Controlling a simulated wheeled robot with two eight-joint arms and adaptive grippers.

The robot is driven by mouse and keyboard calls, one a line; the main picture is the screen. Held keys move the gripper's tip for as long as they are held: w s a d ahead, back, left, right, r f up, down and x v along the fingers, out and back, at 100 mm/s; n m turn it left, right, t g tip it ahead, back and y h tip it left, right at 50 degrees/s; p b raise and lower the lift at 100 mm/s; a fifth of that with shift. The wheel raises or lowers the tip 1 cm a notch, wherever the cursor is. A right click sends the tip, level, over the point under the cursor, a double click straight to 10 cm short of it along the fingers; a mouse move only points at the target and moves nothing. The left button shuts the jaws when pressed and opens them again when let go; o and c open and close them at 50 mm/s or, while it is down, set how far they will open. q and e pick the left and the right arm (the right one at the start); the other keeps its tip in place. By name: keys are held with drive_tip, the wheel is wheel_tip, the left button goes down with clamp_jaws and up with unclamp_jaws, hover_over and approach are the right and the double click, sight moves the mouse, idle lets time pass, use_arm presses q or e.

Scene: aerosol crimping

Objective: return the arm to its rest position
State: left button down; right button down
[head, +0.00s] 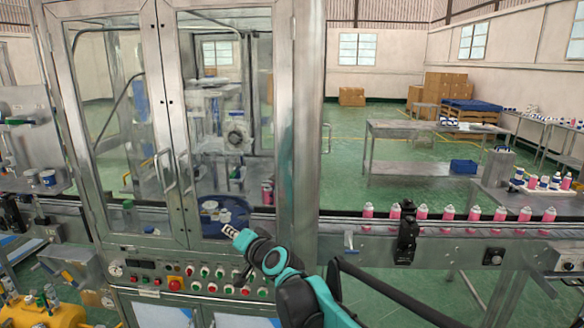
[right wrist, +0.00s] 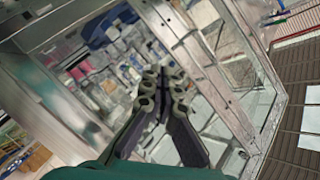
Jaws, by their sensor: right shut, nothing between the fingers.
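My right gripper (head: 229,232) is in front of the crimping machine's glass doors, above the control panel (head: 190,283). My teal and black right arm reaches up to it from the bottom middle of the head view. In the right wrist view the two dark fingers (right wrist: 163,92) are together with nothing between them. I cannot tell from the head view how far the fingertips are from the glass. The machine cabinet (head: 308,120) has a steel frame, and its two doors look closed. My left gripper is not in view.
A conveyor (head: 450,230) runs right from the cabinet, carrying a row of several pink cans (head: 421,212) with white tops. A black bracket (head: 407,228) stands up at its front rail. A steel table (head: 437,130) stands behind. Brown boxes (head: 441,88) are stacked far back.

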drive_tip(key=s+d+f+n+g+h, duration=0.1)
drive_tip(key=s+d+f+h, duration=0.2)
drive_tip(key=s+d+f, duration=0.3)
drive_tip(key=s+d+f+n+g+h, duration=0.1)
drive_tip(key=s+d+f, duration=0.6)
drive_tip(key=s+d, duration=0.9)
drive_tip(key=s+d+f+n+g+h, duration=0.1)
drive_tip(key=s+d+f+g+h, duration=0.2)
drive_tip(key=s+d, duration=0.8)
wheel_tip(320, 180, down, 4)
drive_tip(key=d+h, duration=0.1)
drive_tip(key=h, duration=0.1)
drive_tip(key=shift+d+f+h, duration=0.2)
drive_tip(key=shift+h, duration=0.2)
drive_tip(key=shift+s, duration=0.1)
